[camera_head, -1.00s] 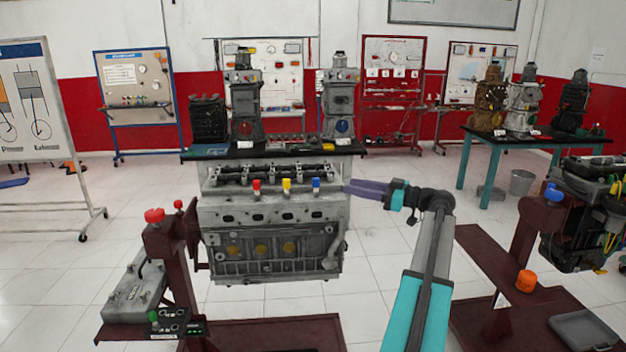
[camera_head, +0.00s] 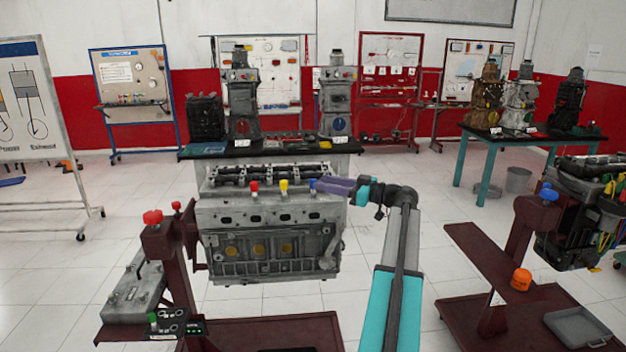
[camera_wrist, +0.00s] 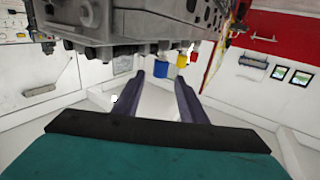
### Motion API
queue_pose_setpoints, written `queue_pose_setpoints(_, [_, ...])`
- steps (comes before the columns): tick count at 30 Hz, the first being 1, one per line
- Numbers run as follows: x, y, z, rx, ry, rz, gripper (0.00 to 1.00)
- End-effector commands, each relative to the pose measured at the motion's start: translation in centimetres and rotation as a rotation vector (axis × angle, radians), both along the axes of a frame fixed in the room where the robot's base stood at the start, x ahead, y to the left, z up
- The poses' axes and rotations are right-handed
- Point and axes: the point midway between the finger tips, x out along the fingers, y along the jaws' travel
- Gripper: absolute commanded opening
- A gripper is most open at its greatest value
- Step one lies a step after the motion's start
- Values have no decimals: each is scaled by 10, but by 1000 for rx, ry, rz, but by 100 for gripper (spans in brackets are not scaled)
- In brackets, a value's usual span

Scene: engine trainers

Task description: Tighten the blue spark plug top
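The blue spark plug top (camera_head: 312,185) stands on the near upper edge of the grey engine (camera_head: 225,212). A yellow top (camera_head: 284,186) and a red top (camera_head: 254,187) stand in line to its left. My gripper (camera_head: 320,185) is at the right of the blue top, with its purple fingers pointing left. In the wrist view my gripper (camera_wrist: 160,77) is open, fingers apart. The blue top (camera_wrist: 171,71) shows just beyond the fingertips, in line with the gap but closer to the right finger. I cannot tell whether a finger touches it. Yellow and red tops show behind it.
The engine sits on a dark red stand with a red knob (camera_head: 152,217) at the left. A black-topped table (camera_head: 290,146) with engine models is behind. A second engine stand with an orange cap (camera_head: 521,279) is at the right.

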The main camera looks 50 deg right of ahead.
Motion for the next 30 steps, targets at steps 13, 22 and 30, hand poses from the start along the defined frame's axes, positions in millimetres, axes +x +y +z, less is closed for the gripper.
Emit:
queue_pose_setpoints(13, [45, 16, 1, 0, 0, 2, 38])
queue_pose_setpoints(22, [47, 17, 0, 0, 0, 1, 38])
queue_pose_setpoints(30, [47, 16, 0, 0, 0, 1, 1])
